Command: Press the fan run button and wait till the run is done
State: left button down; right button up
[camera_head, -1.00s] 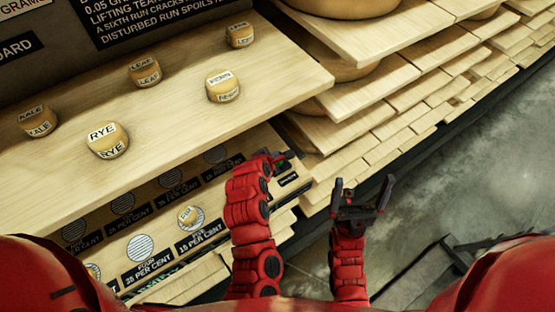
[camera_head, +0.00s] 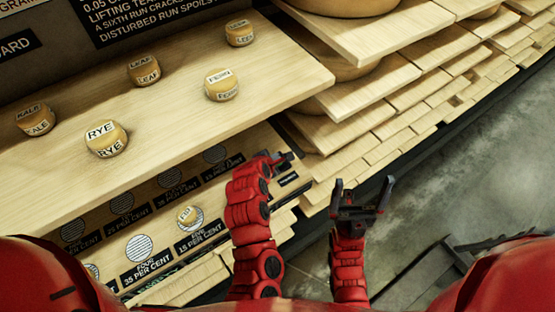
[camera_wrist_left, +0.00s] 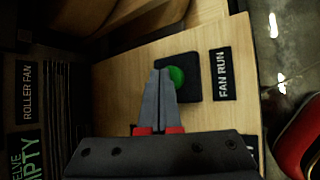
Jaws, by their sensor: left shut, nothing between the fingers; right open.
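The fan run button is a green round button (camera_wrist_left: 177,76) on a dark square base (camera_wrist_left: 189,88), seen in the left wrist view beside a black "FAN RUN" label (camera_wrist_left: 222,74). My left gripper (camera_wrist_left: 160,72) is shut and empty, its fingertips at the button's left edge in that view. I cannot tell whether they touch it. In the head view the left gripper (camera_head: 284,159) is over the right end of the lower shelf and hides most of the button. My right gripper (camera_head: 363,190) is open and empty, over the floor right of the shelf.
Small labelled cheese pieces, such as RYE (camera_head: 106,139) and FERN (camera_head: 221,85), stand on the upper board (camera_head: 180,110). The lower shelf has printed circles with percent labels and one small piece (camera_head: 187,215). Stacked boards with cheese wheels (camera_head: 345,65) stand at right.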

pick_arm(q)
jog(key=shift+f, duration=0.25)
jog(key=shift+r, duration=0.15)
dwell(0.3)
jog(key=shift+r+p, duration=0.65)
jog(key=shift+r, duration=0.1)
notch_tip(320, 180, up, 5)
jog(key=p, duration=0.4)
jog(key=shift+a, duration=0.1)
dwell(0.6)
